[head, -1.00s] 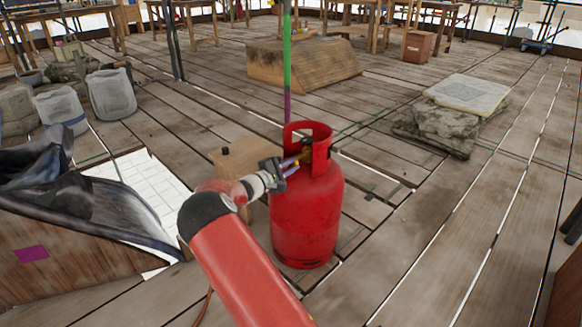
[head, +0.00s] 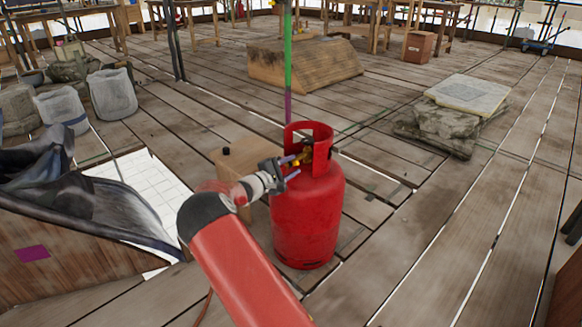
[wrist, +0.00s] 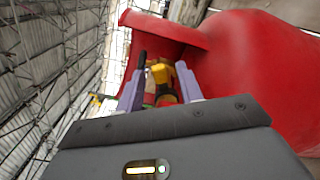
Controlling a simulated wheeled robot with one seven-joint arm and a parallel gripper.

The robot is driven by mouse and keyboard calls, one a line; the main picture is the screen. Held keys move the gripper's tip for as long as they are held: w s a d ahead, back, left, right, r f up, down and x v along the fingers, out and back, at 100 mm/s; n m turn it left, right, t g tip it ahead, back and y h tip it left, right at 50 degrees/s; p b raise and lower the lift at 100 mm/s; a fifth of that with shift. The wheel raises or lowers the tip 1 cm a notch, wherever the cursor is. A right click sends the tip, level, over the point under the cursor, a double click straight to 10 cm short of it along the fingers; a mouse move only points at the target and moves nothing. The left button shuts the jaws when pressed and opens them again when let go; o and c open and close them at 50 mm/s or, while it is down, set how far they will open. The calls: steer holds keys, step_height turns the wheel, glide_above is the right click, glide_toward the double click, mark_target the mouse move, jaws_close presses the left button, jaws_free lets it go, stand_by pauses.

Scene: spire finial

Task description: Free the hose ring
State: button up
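A red gas cylinder (head: 307,220) stands upright on the plank floor, with a red collar around its top. A brass-yellow valve fitting (head: 307,156) sits inside the collar opening. My gripper (head: 291,167) is at the collar's left side, its fingers apart and pointing at the valve. In the wrist view, the two purple-grey fingers of my gripper (wrist: 160,88) stand either side of the yellow fitting (wrist: 161,73), with an orange part (wrist: 167,97) below it. I cannot tell which part is the hose ring, or whether the fingers touch anything.
A wooden box (head: 230,160) stands close behind my gripper, left of the cylinder. A green and purple pole (head: 288,60) rises behind the cylinder. A stone block with a pale slab (head: 468,93) is at the right. The floor right of the cylinder is clear.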

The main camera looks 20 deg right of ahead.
steer(key=v, duration=0.7)
steer(key=shift+a, duration=0.25)
steer(key=shift+s+r, duration=0.1)
steer(key=s+d+r+m+g+y+p, duration=0.1)
steer(key=s+r+m+g+y, duration=0.25)
steer(key=s, duration=0.45)
steer(key=s+d+r+m+g+y, duration=0.2)
steer(key=s+r+m+y, duration=0.2)
steer(key=s, duration=0.5)
steer(key=s+a+r+t+y, duration=0.1)
steer(key=s+a+r+y, duration=0.1)
steer(key=s+a, duration=0.3)
steer(key=s+a+r+m+t+y+p, duration=0.1)
steer(key=s+a+r+t+y, duration=0.1)
steer(key=s, duration=1)
steer(key=s+a+r+m+t+y, duration=0.1)
steer(key=s+a+r+y, duration=0.3)
steer(key=s+a, duration=0.4)
steer(key=shift+s+a+t+y+p, duration=0.35)
steer(key=shift+a+t+y+p, duration=0.1)
steer(key=shift+y, duration=0.3)
